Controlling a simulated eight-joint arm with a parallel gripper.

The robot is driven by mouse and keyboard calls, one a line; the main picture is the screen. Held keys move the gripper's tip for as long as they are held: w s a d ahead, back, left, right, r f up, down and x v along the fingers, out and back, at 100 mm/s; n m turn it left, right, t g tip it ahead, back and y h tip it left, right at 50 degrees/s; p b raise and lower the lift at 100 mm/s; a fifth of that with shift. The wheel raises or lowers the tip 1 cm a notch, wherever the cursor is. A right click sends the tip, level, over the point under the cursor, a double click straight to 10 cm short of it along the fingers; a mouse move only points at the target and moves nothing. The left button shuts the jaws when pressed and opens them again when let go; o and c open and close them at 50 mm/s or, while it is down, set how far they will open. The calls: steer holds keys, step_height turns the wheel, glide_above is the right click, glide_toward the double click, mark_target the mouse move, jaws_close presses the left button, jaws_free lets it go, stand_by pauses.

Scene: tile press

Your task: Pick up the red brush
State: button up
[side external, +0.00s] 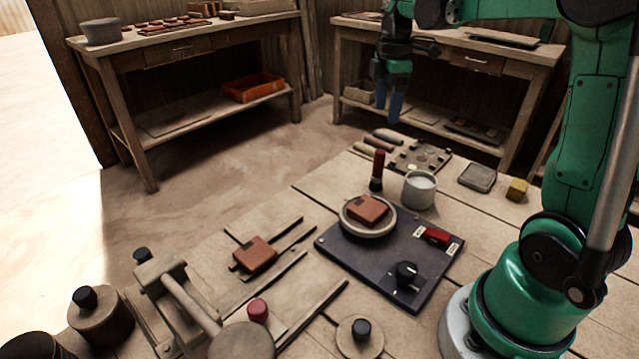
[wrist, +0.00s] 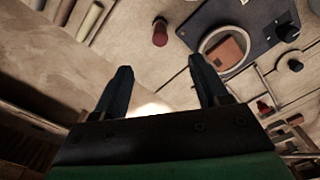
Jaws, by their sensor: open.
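The red brush (side external: 378,165) stands upright on the wooden table, with a red handle above a dark lower end. It is just left of a pale cup (side external: 419,189) and behind the round dish. My gripper (side external: 389,112) hangs above and behind the brush in the side view, well apart from it, with blue fingers pointing down. In the wrist view the brush (wrist: 160,33) shows beyond the fingertips, near the top middle. The fingers of my gripper (wrist: 159,66) are spread apart with nothing between them.
A dark panel (side external: 340,255) carries a round dish (side external: 347,222) with a reddish tile (side external: 369,209), a black knob (side external: 406,271) and a red switch (side external: 437,235). A press with a lever (side external: 190,303) stands front left. Behind the brush lie several rods (side external: 382,143) and a small tray (side external: 433,155).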

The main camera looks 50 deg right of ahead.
mark_target(377, 180)
step_height(377, 180, down, 14)
steer(key=shift+r, duration=0.1)
stand_by(0.4)
jaws_close()
